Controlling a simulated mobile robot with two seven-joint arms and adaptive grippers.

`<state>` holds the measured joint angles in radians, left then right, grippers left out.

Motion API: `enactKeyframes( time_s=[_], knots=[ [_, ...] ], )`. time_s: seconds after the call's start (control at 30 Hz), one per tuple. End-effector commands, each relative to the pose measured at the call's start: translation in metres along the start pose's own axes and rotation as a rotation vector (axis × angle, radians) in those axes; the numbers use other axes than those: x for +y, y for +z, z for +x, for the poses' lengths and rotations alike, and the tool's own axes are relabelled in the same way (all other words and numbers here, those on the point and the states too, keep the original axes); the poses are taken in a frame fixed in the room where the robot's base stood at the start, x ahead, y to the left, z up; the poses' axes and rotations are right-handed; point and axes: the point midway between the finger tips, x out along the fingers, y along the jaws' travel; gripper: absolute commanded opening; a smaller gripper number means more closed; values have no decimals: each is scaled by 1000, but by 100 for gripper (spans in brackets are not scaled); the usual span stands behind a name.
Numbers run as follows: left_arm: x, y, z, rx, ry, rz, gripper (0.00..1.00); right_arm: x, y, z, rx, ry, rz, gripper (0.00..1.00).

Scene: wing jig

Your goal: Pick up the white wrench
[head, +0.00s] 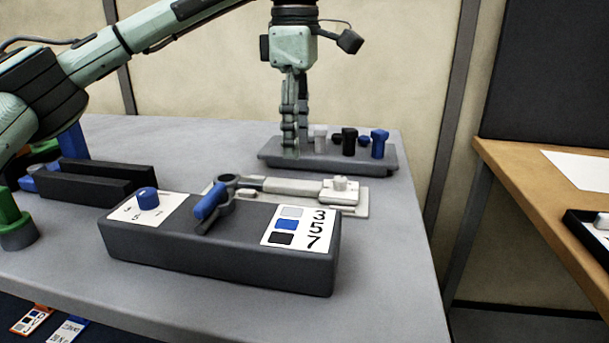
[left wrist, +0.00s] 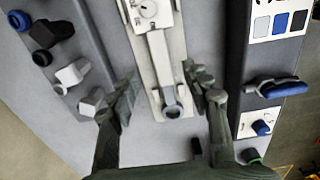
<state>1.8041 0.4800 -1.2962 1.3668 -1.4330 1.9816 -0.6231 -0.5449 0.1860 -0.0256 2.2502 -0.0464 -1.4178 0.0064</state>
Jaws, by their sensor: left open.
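A white wrench-like piece (head: 320,138) stands upright on a grey rack (head: 340,158) at the back of the table. In the left wrist view, two white pieces show on the rack at the left: one farther up (left wrist: 72,72) and one close to a fingertip (left wrist: 90,103). I cannot tell which part is the wrench's handle. My left gripper (head: 291,148) points down in front of the rack's left end. In the left wrist view its open, empty fingers (left wrist: 163,84) straddle the picture of a pale bar fixture. My right gripper is out of view.
Black (head: 349,141) and blue (head: 380,143) pieces stand right of the white one. The pale fixture (head: 290,186) with a ring and dial lies before the rack. A dark box (head: 200,242) with number cards and a blue-handled tool (head: 210,201) stands nearer.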

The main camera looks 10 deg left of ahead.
Motion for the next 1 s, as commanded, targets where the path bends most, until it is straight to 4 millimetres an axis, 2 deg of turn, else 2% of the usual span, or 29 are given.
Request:
enactKeyframes(
  time_s=[0.13, 0.33, 0.6, 0.83, 1.0],
  knots=[
    [0, -1, 18, 3, -3, 0, 48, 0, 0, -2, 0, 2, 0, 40],
    [1, 0, 35, 1, -3, 0, 48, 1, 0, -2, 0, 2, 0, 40],
    [2, 2, 72, 1, -2, 0, 48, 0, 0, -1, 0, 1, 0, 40],
    [2, 2, 75, 0, -1, 0, 48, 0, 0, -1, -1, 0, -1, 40],
    [2, 2, 75, 0, -1, 0, 27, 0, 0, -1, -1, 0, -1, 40]
  ],
)
